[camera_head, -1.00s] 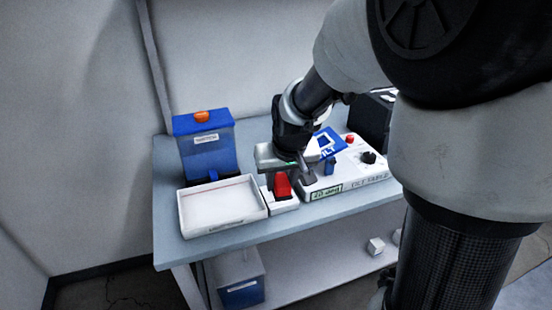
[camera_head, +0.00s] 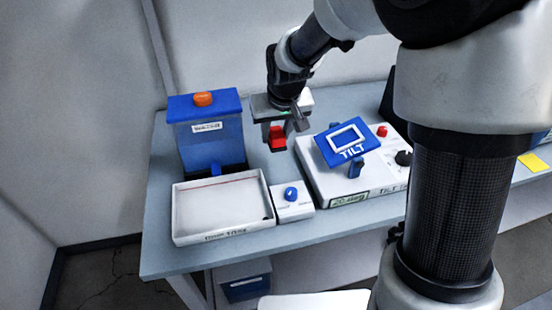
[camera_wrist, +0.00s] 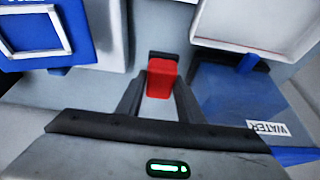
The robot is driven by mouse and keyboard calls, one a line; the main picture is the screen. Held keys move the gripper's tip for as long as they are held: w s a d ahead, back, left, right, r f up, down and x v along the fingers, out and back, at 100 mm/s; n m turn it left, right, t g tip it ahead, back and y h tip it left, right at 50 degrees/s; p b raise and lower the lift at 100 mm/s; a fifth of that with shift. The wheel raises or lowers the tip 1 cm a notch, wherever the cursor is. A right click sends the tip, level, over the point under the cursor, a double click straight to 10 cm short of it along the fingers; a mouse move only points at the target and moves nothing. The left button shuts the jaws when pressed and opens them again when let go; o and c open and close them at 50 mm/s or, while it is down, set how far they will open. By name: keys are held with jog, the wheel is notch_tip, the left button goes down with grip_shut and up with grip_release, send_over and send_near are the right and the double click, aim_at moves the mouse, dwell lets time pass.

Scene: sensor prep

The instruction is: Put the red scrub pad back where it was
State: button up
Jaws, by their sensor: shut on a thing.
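The red scrub pad (camera_head: 278,137) is in my gripper (camera_head: 278,140), held between its two fingers above the back of the table. In the wrist view the red pad (camera_wrist: 161,76) sits between the dark fingers of my gripper (camera_wrist: 160,85). A small white block (camera_head: 293,208) with a blue knob (camera_head: 291,193) on top stands in front of the gripper, apart from it. Whether the pad touches the table surface is hard to tell.
A white tray (camera_head: 222,236) lies left of the block. Behind it stands a blue water tank (camera_head: 210,145) with an orange cap (camera_head: 203,99). A white TILT device (camera_head: 392,186) with a tilted blue plate (camera_head: 335,155) is on the right. The back table strip is partly free.

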notch_tip(320, 180, down, 5)
jog(key=shift+s+b, duration=0.15)
jog(key=shift+b, duration=0.2)
jog(key=shift+f+b, duration=0.35)
jog(key=shift+f, duration=1.8)
jog(key=shift+f, duration=0.2)
jog(key=o, duration=0.9)
jog(key=shift+o, duration=0.2)
